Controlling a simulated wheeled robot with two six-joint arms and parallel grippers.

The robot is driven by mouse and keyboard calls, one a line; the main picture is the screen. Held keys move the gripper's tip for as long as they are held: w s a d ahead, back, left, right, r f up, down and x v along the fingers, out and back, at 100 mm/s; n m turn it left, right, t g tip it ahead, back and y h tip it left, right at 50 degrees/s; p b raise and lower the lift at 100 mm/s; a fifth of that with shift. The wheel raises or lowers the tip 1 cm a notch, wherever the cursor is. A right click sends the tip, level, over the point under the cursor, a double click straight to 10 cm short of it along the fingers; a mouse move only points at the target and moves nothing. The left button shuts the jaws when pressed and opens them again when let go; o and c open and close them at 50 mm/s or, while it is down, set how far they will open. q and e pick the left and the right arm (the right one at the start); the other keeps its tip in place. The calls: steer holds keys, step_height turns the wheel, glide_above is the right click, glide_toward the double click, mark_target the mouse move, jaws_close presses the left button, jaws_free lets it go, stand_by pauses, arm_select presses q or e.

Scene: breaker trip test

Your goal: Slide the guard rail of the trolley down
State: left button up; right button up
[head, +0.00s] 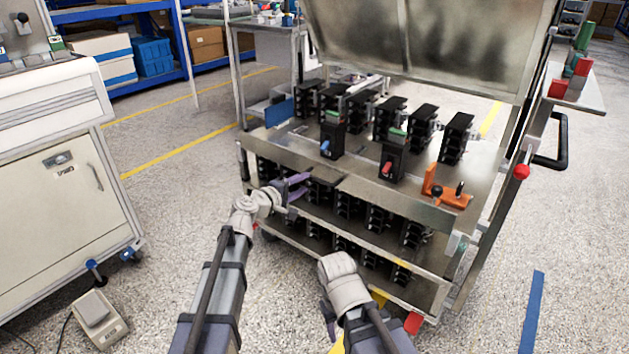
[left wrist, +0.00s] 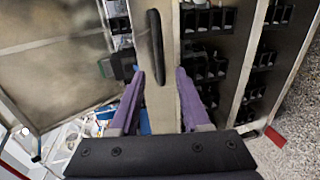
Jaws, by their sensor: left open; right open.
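The guard rail (head: 395,202) is a long flat metal strip along the front edge of the trolley's (head: 478,188) upper shelf. It stands up in front of the black breakers. My left gripper (head: 298,188) is open, with its purple fingers at the left-middle part of the rail. In the left wrist view the rail (left wrist: 168,100) runs up between the two spread fingers, with a dark slot or grip (left wrist: 155,45) in it. I cannot tell whether the fingers touch it. My right gripper (head: 328,312) is open and low in front of the trolley, partly hidden by its wrist.
Several black breakers (head: 385,118) stand on the top shelf, and more sit on the lower shelves. An orange fixture (head: 446,196) is at the right end. A cabinet (head: 55,180) stands at the left, with a foot pedal (head: 97,315) on the floor. The floor at right is mostly clear.

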mark_target(315, 179)
arm_select(q)
steer(key=b+x, duration=0.1)
steer(key=x, duration=0.5)
steer(key=shift+w+d+f, duration=0.1)
steer(key=shift+w+d, duration=0.05)
steer(key=shift+w, duration=0.15)
steer(key=shift+c, duration=0.2)
jaws_close()
stand_by(0.9)
